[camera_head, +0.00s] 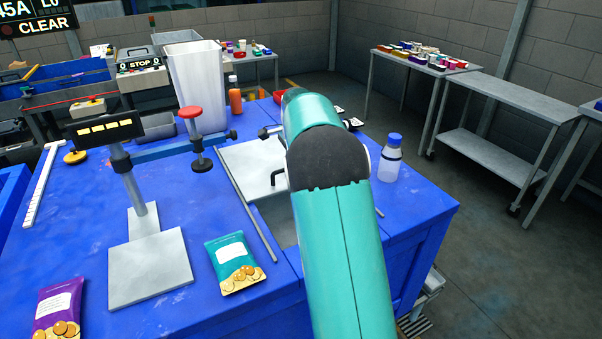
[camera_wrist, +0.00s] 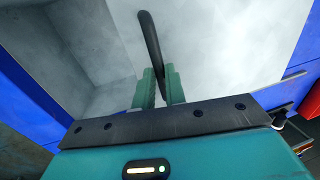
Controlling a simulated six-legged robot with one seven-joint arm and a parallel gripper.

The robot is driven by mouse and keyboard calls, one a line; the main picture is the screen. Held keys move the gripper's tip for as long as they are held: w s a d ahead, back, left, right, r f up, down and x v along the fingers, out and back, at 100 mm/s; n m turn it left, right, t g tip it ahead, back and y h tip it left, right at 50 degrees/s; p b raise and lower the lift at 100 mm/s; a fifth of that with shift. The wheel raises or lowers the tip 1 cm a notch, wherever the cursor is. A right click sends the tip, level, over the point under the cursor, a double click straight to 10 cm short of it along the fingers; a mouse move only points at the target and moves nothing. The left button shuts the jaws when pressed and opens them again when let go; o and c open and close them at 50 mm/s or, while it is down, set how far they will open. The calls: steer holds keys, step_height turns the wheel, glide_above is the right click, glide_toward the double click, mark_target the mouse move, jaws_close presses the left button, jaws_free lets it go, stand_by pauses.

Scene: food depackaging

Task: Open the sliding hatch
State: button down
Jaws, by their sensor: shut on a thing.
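The sliding hatch (camera_head: 243,162) is a pale grey panel set in the blue table top. A darker grey recess (camera_head: 279,222) shows at its near side, so it stands at least partly open. The pale hatch surface (camera_wrist: 215,40) lies behind the fingers, with the recess (camera_wrist: 60,50) at left. My arm hides the gripper and the hatch's right part in the head view.
A metal rail (camera_head: 245,205) runs along the hatch's left side. A teal snack packet (camera_head: 234,262) and a stand with a grey base (camera_head: 150,268) are left of it. A blue-capped bottle (camera_head: 390,158) stands right of my arm. A white bin (camera_head: 197,90) stands behind.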

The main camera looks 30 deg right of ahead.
steer(key=shift+w, duration=1.35)
steer(key=c, duration=1.5)
jaws_free()
steer(key=shift+o, duration=0.2)
steer(key=shift+r, duration=0.1)
step_height(320, 180, up, 14)
steer(key=s, duration=0.2)
steer(key=shift+s+f, duration=0.25)
steer(key=shift+s, duration=0.15)
